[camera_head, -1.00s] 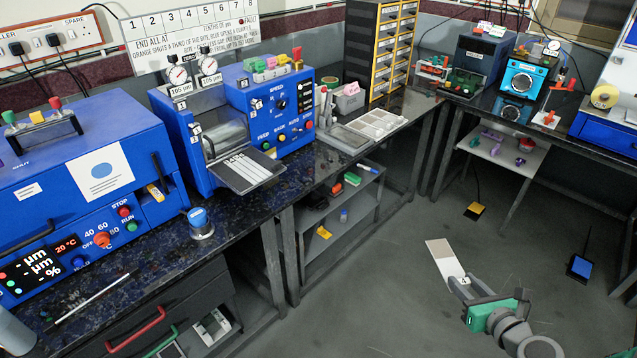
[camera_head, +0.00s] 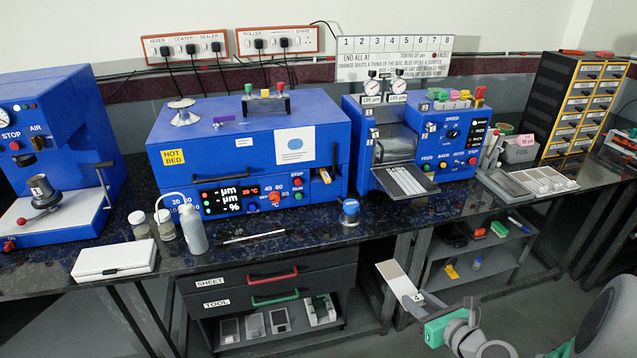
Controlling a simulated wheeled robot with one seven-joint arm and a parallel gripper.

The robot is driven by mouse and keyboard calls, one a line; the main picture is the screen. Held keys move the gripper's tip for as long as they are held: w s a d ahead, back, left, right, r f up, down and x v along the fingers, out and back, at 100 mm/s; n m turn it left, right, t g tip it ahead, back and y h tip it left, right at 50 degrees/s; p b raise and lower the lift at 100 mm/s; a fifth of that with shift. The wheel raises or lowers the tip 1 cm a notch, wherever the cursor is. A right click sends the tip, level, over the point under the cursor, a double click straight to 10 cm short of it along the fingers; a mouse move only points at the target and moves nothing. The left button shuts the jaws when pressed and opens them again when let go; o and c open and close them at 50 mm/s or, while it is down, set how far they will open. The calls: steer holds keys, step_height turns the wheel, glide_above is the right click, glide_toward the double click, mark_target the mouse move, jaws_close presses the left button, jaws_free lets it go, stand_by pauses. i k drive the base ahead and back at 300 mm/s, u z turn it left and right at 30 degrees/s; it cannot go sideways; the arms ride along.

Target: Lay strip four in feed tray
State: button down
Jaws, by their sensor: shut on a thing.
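Strip four (camera_head: 392,272) is a flat pale strip with a grey-beige upper end and a small "4" tag at its lower end. My gripper (camera_head: 413,302) is shut on its lower end, and the strip sticks out up and to the left, tilted. The feed tray (camera_head: 408,183) is a dark sloping plate with white marks at the front of the blue roller machine (camera_head: 460,140). The strip shows below the tray in the picture, in front of the bench and apart from it. Where the fingers meet the strip is small and hard to make out.
The black bench top (camera_head: 310,226) runs across the view. A small blue-lidded jar (camera_head: 349,210) stands left of the feed tray, and pale flat plates (camera_head: 545,181) lie to the right. The blue hot bed (camera_head: 240,150) is further left. A lower shelf (camera_head: 490,255) holds small items.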

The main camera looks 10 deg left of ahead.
mark_target(405, 180)
steer(key=u, duration=0.8)
steer(key=i, duration=0.4)
steer(key=z, duration=0.05)
